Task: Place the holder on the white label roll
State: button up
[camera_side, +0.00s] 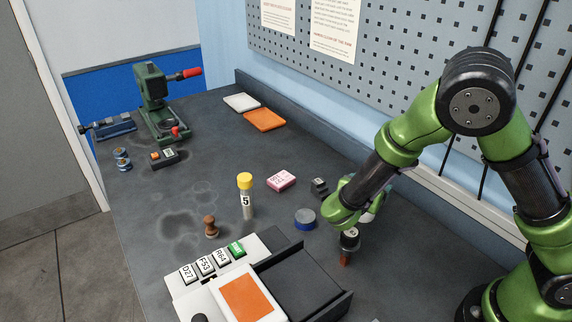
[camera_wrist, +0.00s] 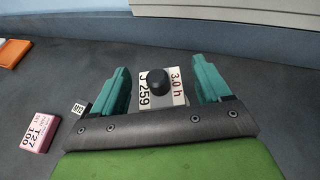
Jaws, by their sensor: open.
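My gripper (camera_wrist: 163,82) is open in the wrist view, one teal finger on each side of a white label plate (camera_wrist: 177,87) marked "J 259" and "3.0 h". A black round knob (camera_wrist: 158,88) stands in front of this plate, between the fingers. It may be the holder, but I cannot tell for sure. No contact with the fingers shows. In the side view my gripper (camera_side: 372,208) is low over the bench at the right, mostly hidden by my arm. I cannot make out a white label roll clearly in either view.
A dark piece with a brown lower end (camera_side: 347,246) stands near my wrist. A blue roll (camera_side: 305,218), small black block (camera_side: 318,188), pink box (camera_side: 281,180) and yellow-capped tube (camera_side: 246,198) stand to the left. A tray unit (camera_side: 318,262) fills the front. The far bench has free room.

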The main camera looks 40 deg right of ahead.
jog(key=s+a+r, duration=0.2)
jog(key=a+r, duration=0.1)
jog(key=r, duration=0.6)
jog(key=s+d+m+g+y, duration=0.2)
jog(key=s+m+g+y, duration=0.2)
jog(key=s+m+y, duration=0.6)
jog(key=s+a+r+m+t+y, duration=0.1)
jog(key=a+r+m+t+y, duration=0.1)
jog(key=m, duration=0.6)
jog(key=s+a+r+m+t+y, duration=0.1)
jog(key=a+r+m+t+y, duration=0.1)
jog(key=r+m+t, duration=0.2)
notch_tip(320, 180, up, 3)
jog(key=m, duration=0.4)
jog(key=shift+s+a+r+m, duration=0.15)
jog(key=shift+s+a+m, duration=0.15)
jog(key=shift+a, duration=0.05)
